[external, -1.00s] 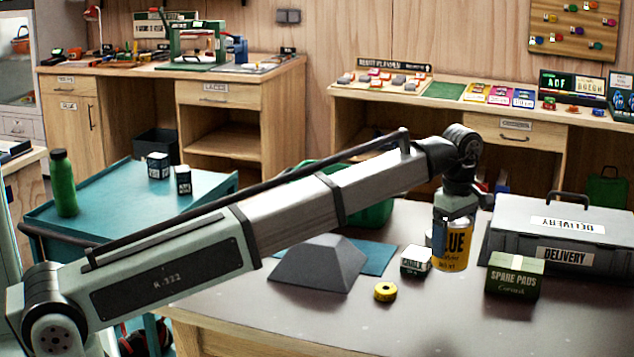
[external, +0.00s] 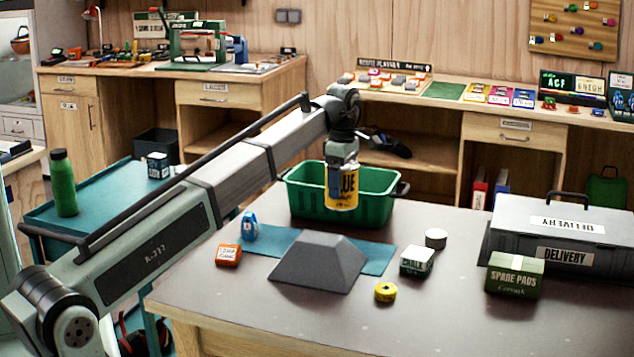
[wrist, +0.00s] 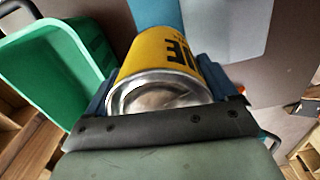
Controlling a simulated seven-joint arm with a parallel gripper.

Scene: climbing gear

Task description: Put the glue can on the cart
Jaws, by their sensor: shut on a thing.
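The yellow glue can (external: 343,190) is held by my gripper (external: 342,170) above the table, in front of the green bin. In the wrist view, the can (wrist: 158,55) sits between my blue fingers, its silver end towards the camera and its label partly visible. My gripper is shut on it. The teal cart (external: 110,185) stands at the left, beyond my arm, which hides part of its top. A green bottle (external: 63,185) and a small dark-and-white container (external: 157,166) stand on the cart.
The green bin (external: 305,197) is close behind the can. A grey wedge block (external: 318,262), an orange box (external: 228,255), a yellow tape roll (external: 385,292), a small white-and-green box (external: 416,261) and a grey delivery case (external: 560,235) are on the table (external: 450,325). Bare cart top shows around the bottle.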

